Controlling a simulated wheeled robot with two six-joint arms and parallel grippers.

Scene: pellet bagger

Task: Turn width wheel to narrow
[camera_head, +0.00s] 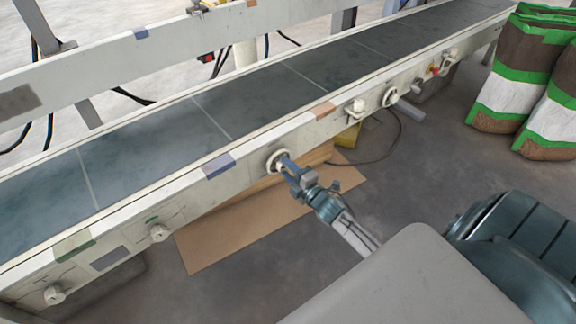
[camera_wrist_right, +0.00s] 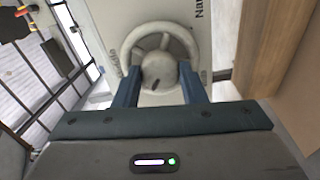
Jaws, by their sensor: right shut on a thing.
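The width wheel (camera_head: 275,158) is a cream spoked handwheel on the near side rail of the conveyor. It fills the upper middle of the right wrist view (camera_wrist_right: 162,50), with a round hub and printed words on both sides of it, partly hidden. My right gripper (camera_head: 287,165) reaches up to it from below right. In the wrist view its two blue fingers (camera_wrist_right: 160,88) stand on either side of the wheel's hub, shut on the wheel. My left gripper does not show.
The conveyor belt (camera_head: 190,125) runs diagonally behind the rail. Other knobs (camera_head: 158,233) sit along the rail, with another handwheel (camera_head: 390,97) farther right. A cardboard sheet (camera_head: 215,240) lies on the floor below. Green and brown bags (camera_head: 515,70) stand at the far right.

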